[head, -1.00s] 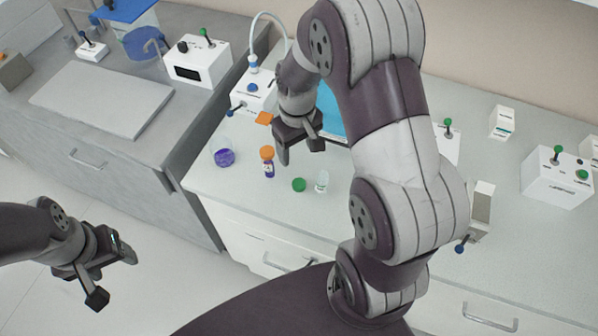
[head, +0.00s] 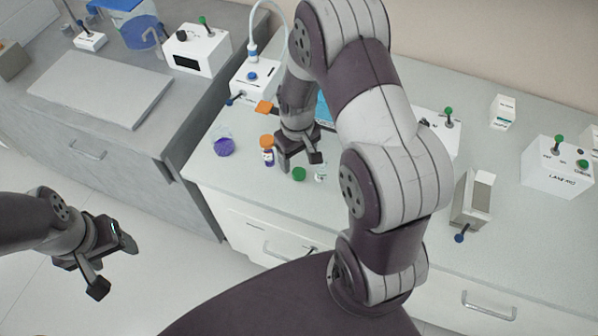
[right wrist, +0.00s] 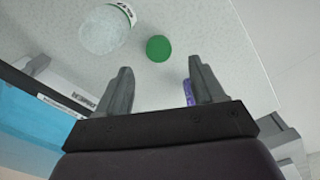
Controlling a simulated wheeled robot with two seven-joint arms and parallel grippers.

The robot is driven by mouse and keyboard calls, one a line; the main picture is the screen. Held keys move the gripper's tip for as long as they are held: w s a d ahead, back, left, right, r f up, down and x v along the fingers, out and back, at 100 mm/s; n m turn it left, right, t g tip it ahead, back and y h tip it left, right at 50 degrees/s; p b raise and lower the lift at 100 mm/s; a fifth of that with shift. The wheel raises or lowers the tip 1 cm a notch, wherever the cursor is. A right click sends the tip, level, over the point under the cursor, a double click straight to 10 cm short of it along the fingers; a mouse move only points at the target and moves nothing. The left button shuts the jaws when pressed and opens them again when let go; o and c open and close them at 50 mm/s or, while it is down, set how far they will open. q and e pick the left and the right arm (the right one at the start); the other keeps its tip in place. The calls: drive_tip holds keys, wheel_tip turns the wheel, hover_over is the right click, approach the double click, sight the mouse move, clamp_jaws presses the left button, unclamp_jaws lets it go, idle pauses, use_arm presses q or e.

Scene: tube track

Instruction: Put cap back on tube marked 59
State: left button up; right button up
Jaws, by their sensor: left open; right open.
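A green cap (head: 299,174) lies on the white bench near its front edge. It also shows in the right wrist view (right wrist: 158,48), ahead of the fingertips and roughly between their lines. My right gripper (head: 300,161) is open and empty, pointing down just behind the cap. My left gripper (head: 114,268) is open and empty, off the bench at lower left.
An orange-capped purple tube (head: 267,152) stands just left of my right gripper. A flask with purple contents (head: 223,146) is farther left. A white box with a hose (head: 255,80) stands behind. The bench front is clear; a grey-white device (head: 472,198) stands right.

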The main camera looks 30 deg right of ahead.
sight(299, 172)
drive_tip(key=shift+f, duration=0.15)
wheel_tip(299, 172, down, 5)
drive_tip(key=shift+s+d, duration=0.1)
drive_tip(key=c, duration=1.1)
